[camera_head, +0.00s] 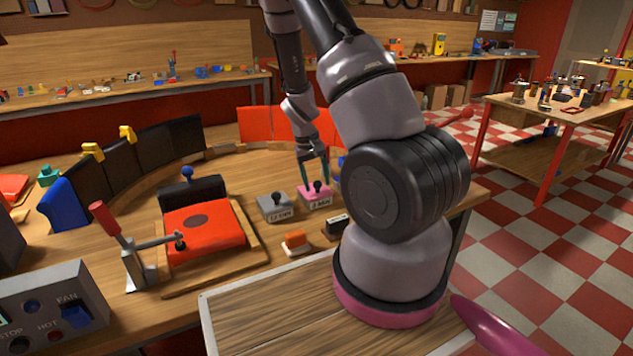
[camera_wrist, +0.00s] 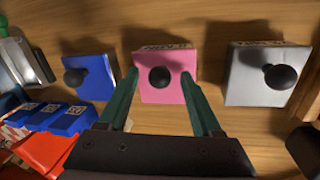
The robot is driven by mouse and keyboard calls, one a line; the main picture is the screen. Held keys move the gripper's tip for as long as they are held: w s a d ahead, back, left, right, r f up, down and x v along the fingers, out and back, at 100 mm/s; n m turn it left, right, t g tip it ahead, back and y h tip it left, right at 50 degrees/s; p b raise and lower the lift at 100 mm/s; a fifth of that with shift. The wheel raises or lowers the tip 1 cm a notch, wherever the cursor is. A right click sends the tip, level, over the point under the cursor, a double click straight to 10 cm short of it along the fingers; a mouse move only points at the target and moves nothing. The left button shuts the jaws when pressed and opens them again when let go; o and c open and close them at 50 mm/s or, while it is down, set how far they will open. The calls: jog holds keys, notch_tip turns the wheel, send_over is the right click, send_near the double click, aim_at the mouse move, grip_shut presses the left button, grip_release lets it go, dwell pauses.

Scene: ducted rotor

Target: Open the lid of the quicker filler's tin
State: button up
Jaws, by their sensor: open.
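A pink tin (camera_head: 308,199) with a black knob on its lid stands on the workbench; its front label looks like "5 min" but is small. A grey tin (camera_head: 273,208) with a black knob stands left of it; its label looks like "12 min". In the wrist view the pink tin (camera_wrist: 160,97) is central, with the grey tin (camera_wrist: 262,92) at right and a blue tin (camera_wrist: 92,78) at left. Their lids look closed. My gripper (camera_head: 314,168) is open over the pink tin. In the wrist view its fingers (camera_wrist: 160,75) stand either side of the knob, apart from it.
An orange-and-white block (camera_head: 296,243) and a dark labelled block (camera_head: 336,226) lie in front of the tins. A red-handled lever clamp (camera_head: 135,260) and a wooden frame with an orange pad (camera_head: 203,238) stand left. Bare bench separates the tins.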

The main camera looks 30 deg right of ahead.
jog(key=shift+f, duration=0.25)
jog(key=shift+c, duration=0.3)
grip_shut()
dwell(1.0)
